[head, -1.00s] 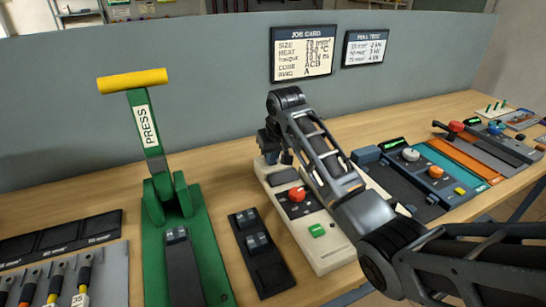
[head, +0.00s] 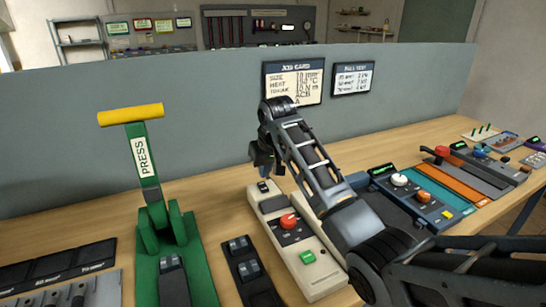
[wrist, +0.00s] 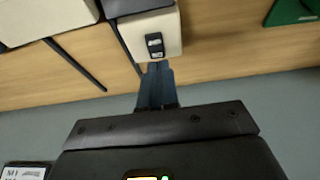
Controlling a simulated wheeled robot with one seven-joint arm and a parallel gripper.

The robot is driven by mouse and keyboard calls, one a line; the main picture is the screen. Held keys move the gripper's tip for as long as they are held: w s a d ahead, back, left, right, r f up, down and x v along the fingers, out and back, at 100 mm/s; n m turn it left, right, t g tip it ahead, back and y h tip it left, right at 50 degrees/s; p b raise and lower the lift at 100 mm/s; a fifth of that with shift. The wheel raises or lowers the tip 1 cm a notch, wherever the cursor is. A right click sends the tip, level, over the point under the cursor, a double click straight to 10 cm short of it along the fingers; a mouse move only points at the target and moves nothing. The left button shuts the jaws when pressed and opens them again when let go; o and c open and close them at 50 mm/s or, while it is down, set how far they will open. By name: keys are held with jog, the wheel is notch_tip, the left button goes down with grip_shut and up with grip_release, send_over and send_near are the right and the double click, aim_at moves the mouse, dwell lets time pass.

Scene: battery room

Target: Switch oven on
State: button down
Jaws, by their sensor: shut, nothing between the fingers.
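A long cream unit (head: 322,279) stands on the bench with a red knob (head: 290,221), a green button (head: 308,257) and a small black rocker switch (head: 263,187) at its far end. I take it to be the oven, but read no name on it. The switch also shows in the wrist view (wrist: 155,46), on the cream end face. My gripper (head: 264,164) is shut and empty, pointing down just above the far end. In the wrist view its fingertips (wrist: 157,68) are right beside the switch; I cannot tell whether they touch.
A green press (head: 170,248) with a yellow handle stands left, with a black tray (head: 250,279) between. Blue and orange units (head: 415,195) stand right. A grey partition (head: 190,95) with a job card (head: 293,82) rises behind. My arm hides part of the bench.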

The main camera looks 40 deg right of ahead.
jog(key=b+v, duration=0.1)
jog(key=v, duration=0.8)
jog(key=shift+s+r, duration=0.15)
jog(key=shift+s, duration=0.3)
jog(key=shift+a, duration=0.15)
